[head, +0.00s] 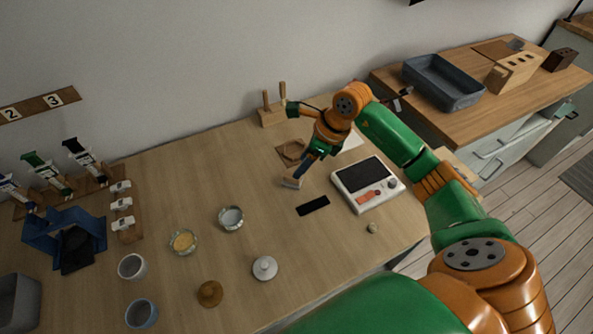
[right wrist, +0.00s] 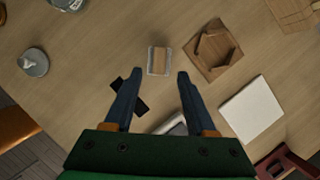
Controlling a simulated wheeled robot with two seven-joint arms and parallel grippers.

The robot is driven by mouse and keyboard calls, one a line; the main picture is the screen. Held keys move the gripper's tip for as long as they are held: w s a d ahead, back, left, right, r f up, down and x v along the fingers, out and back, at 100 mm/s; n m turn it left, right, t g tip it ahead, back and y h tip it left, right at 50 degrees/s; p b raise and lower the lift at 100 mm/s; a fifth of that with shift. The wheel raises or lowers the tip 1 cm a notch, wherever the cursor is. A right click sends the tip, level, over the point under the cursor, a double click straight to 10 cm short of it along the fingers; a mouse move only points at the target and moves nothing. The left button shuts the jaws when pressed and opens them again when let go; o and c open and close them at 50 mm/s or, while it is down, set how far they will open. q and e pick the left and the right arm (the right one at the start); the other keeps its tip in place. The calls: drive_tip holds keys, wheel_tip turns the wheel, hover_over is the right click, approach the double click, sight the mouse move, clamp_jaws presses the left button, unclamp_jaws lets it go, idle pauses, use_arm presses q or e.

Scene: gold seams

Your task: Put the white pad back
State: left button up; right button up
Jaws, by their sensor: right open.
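A small block (head: 291,183) with a wooden top and pale edges lies on the table; it also shows in the right wrist view (right wrist: 158,61). A flat white square (right wrist: 252,108) lies on the table at the right of the wrist view, partly behind my arm in the head view (head: 351,141). I cannot tell for sure which of these is the white pad. My right gripper (head: 298,174) is open and empty, pointing down over the small block. In the wrist view the block shows just beyond and between the fingertips (right wrist: 160,74). My left gripper is not in view.
A wooden square with a raised frame (head: 292,151) lies close behind the block. A black strip (head: 313,206) and a white scale (head: 365,184) are near. A peg stand (head: 271,115) is at the back. Several bowls, including a glass one (head: 231,218), stand left.

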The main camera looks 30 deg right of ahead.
drive_tip(key=v, duration=0.6)
drive_tip(key=shift+s+r, duration=0.2)
drive_tip(key=shift+r, duration=0.1)
drive_tip(key=shift+d, duration=0.1)
